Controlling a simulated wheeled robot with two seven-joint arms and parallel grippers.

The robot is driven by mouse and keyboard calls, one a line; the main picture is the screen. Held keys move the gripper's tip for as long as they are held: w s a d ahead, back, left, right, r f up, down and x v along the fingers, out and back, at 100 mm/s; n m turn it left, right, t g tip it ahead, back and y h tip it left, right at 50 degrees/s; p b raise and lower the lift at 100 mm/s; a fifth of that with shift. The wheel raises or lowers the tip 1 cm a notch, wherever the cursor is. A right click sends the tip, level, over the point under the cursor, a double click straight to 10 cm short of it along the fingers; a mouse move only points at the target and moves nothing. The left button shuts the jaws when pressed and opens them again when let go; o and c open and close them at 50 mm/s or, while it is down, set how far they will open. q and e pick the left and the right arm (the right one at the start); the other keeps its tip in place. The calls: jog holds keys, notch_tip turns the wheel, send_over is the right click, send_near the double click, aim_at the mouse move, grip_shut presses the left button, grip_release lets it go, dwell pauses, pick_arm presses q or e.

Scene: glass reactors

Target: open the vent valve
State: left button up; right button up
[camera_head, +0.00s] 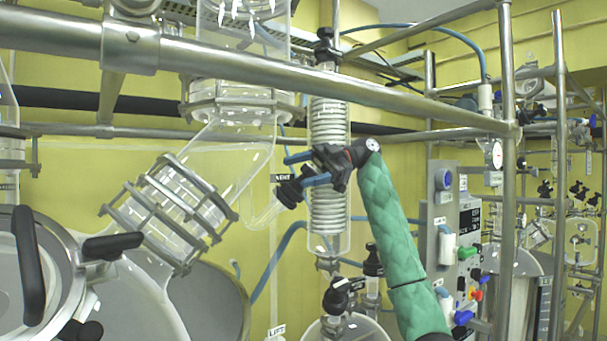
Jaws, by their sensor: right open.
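The vent valve (289,194) is a small black knob on a side arm of the glass, just under a white label (282,178) that reads VENT. My right gripper (294,171), on the green-sleeved arm, comes in from the right. Its two blue fingers are open, pointing left, one above the other. The lower finger overlaps the top of the knob in the picture; I cannot tell whether it touches. The upper finger is above the label. My left gripper is not in view.
A glass coil condenser (329,219) stands right behind the gripper. A steel rail (270,70) crosses above. Flanged glass pipe (175,210) is to the left. Another black-handled valve (340,292) is below. A control panel (462,235) stands to the right.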

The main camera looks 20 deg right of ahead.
notch_tip(320, 180, up, 3)
jog(key=shift+f+p, duration=0.2)
jog(key=shift+p, duration=0.35)
jog(key=shift+s+d+r, duration=0.1)
jog(key=shift+d+r, duration=0.1)
jog(key=shift+r, duration=0.05)
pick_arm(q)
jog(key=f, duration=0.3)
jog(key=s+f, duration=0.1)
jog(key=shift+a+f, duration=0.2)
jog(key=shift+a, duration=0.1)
pick_arm(e)
jog(key=s+d+r, duration=0.6)
jog(key=s+d, duration=0.1)
jog(key=s, duration=0.1)
jog(key=shift+d+r, duration=0.25)
jog(key=shift+d, duration=0.05)
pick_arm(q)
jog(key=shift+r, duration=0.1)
pick_arm(e)
jog(key=shift+s, duration=0.1)
